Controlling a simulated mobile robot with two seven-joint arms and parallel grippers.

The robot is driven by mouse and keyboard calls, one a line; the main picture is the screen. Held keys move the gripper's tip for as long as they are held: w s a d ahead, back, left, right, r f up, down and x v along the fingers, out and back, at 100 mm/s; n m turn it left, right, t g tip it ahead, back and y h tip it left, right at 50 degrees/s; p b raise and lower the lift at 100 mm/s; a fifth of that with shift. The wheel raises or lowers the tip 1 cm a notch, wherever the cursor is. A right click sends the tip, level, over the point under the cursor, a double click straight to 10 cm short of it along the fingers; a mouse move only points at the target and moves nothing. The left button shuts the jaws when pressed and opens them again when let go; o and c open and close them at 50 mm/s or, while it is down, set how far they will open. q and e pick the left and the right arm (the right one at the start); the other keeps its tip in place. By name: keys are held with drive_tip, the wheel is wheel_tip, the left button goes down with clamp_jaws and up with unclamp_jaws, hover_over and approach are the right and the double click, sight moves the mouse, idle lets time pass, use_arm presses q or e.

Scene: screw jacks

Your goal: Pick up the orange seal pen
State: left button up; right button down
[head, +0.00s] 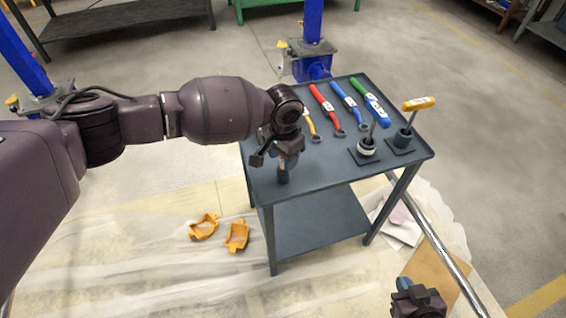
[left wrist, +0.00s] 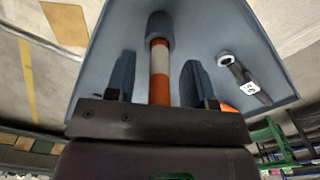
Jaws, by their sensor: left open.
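The orange seal pen (left wrist: 159,72) stands out in the left wrist view, orange with a white band, its far end in a dark grey collar (left wrist: 160,27). In the head view the dark collar (head: 283,174) shows on the table top below my left gripper, and most of the pen is hidden. My left gripper (left wrist: 158,82) is open, with one finger on each side of the pen and gaps showing. It also shows in the head view (head: 277,152). My right gripper (head: 418,300) is at the bottom edge of the head view, partly cut off; its jaws are unclear.
On the dark table (head: 328,178) lie yellow, red (head: 325,104), blue and green-and-blue tools. A post with a white ring (head: 367,148) and a yellow-handled tool (head: 419,103) stand at the right. Two orange brackets (head: 236,236) lie on the floor sheet. Blue columns stand behind.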

use_arm(q)
drive_tip(key=shift+f, duration=0.4)
clamp_jaws()
